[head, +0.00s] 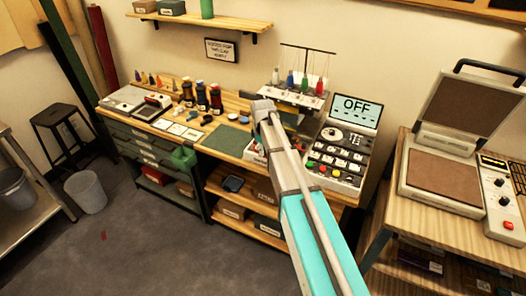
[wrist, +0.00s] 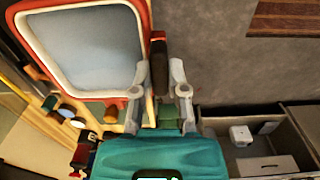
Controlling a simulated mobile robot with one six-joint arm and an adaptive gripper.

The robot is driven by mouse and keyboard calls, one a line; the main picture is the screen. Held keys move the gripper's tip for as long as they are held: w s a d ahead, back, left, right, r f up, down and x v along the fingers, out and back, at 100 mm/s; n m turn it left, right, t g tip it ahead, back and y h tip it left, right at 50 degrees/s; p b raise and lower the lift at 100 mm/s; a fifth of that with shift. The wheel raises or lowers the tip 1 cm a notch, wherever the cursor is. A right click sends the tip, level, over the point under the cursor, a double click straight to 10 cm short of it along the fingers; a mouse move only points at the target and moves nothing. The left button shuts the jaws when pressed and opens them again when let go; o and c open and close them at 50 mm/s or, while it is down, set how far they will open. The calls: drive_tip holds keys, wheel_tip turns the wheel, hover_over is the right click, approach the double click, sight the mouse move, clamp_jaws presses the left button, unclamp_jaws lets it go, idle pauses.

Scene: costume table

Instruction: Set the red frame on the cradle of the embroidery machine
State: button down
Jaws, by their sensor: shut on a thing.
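The red frame (wrist: 136,104) fills the upper left of the wrist view, with pale grey cloth stretched inside its rounded rim. My gripper (wrist: 161,78) is shut on a dark grip at the frame's right side. The embroidery machine (head: 296,97) stands at the back of the bench in the head view, with coloured thread spools on top. Its panel (head: 355,107) reads OFF. My arm crosses in front of the machine and hides its lower part. The cradle cannot be made out, and the frame's place in the head view is mostly hidden by my arm.
A green mat (head: 227,139), spools and small items lie on the bench left of my arm. A heat press (head: 450,165) stands on a separate table at the right. A wall shelf (head: 205,20) is above the bench. The grey floor at the left is mostly open, with a bin (head: 86,192).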

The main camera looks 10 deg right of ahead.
drive_tip(key=shift+w+d+f+b, duration=0.4)
drive_tip(key=shift+w+d, duration=0.1)
drive_tip(key=shift+w, duration=0.2)
drive_tip(key=shift+w+d+f+b, duration=0.4)
drive_tip(key=shift+w+d, duration=0.1)
drive_tip(key=shift+w, duration=0.2)
drive_tip(key=shift+w+d+f+b, duration=0.4)
drive_tip(key=shift+w+d, duration=0.1)
drive_tip(key=shift+w, duration=0.2)
drive_tip(key=shift+w+d, duration=0.2)
drive_tip(key=shift+w+d+f+b, duration=0.25)
drive_tip(key=shift+w+d, duration=0.3)
drive_tip(key=shift+w, duration=0.2)
drive_tip(key=shift+w+d+f+b, duration=0.15)
drive_tip(key=shift+w+d+f, duration=0.1)
drive_tip(key=shift+w+d, duration=0.4)
drive_tip(key=shift+a, duration=0.1)
drive_tip(key=shift+f+b, duration=1.05)
drive_tip(key=shift+b, duration=0.05)
idle(2.1)
drive_tip(key=c, duration=0.6)
unclamp_jaws()
drive_tip(key=shift+r, duration=0.1)
